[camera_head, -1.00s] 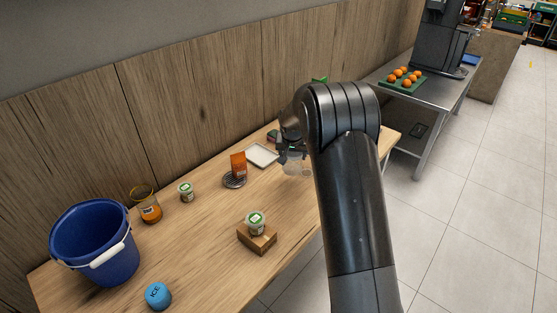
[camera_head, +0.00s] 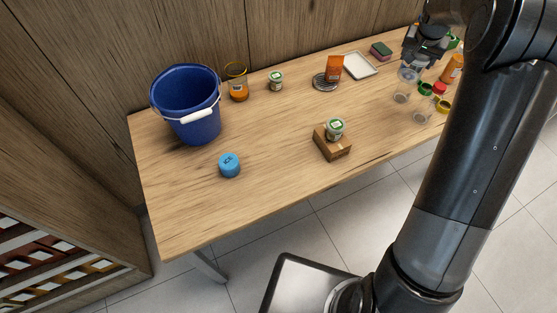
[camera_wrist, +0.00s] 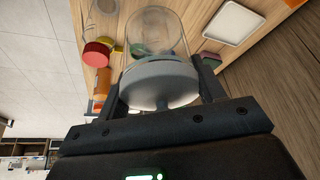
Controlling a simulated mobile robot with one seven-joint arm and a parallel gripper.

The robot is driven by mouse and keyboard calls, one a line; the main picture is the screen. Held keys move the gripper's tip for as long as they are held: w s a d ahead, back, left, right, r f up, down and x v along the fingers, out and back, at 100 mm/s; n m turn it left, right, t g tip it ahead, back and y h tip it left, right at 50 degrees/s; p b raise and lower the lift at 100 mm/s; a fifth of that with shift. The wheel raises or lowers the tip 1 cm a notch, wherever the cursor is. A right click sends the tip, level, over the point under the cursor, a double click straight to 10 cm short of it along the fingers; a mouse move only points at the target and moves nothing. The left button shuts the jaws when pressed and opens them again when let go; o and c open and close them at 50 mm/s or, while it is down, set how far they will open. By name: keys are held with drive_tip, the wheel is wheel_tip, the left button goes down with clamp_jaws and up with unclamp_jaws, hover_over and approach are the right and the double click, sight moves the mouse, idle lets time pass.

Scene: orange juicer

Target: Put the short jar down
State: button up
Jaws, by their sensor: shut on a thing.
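The short jar is clear glass with a grey lid. In the wrist view the jar (camera_wrist: 158,35) sits between the fingers of my gripper (camera_wrist: 163,82), which is shut on its lid (camera_wrist: 160,82). In the head view my gripper (camera_head: 424,52) is over the right end of the wooden table (camera_head: 270,130). The clear jar (camera_head: 408,76) hangs just below it, partly blending with other clear glassware behind. I cannot tell its exact height above the table.
Near the jar stand other clear glassware (camera_head: 423,114), a red-lidded item (camera_head: 439,88) and an orange bottle (camera_head: 453,68). A white tray (camera_head: 360,65), an orange packet (camera_head: 334,68) and a green-lidded jar on a wooden block (camera_head: 333,148) are further left.

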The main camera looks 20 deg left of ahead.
drive_tip(key=shift+s+a+f+n, duration=0.35)
drive_tip(key=shift+s+a, duration=0.1)
drive_tip(key=shift+s, duration=0.15)
drive_tip(key=s+a+n+g+y, duration=0.1)
drive_tip(key=s+a+n+y, duration=0.1)
drive_tip(key=s+a+n, duration=0.65)
drive_tip(key=s+a+n+g+y, duration=0.1)
drive_tip(key=s+a+n+g, duration=0.3)
drive_tip(key=s, duration=0.8)
drive_tip(key=s+a+n+t+y, duration=0.1)
drive_tip(key=s+a+n+y, duration=0.1)
drive_tip(key=s+a+n, duration=0.65)
drive_tip(key=shift+s+a+f+m, duration=0.6)
drive_tip(key=shift+a+f, duration=1.1)
drive_tip(key=shift+f, duration=0.9)
drive_tip(key=shift+s+a+f+m, duration=0.55)
drive_tip(key=shift+a+f, duration=1.15)
drive_tip(key=shift+f, duration=0.9)
drive_tip(key=shift+s+a+f+m, duration=0.6)
drive_tip(key=shift+a+f, duration=1.1)
drive_tip(key=shift+f, duration=0.9)
drive_tip(key=shift+f, duration=0.1)
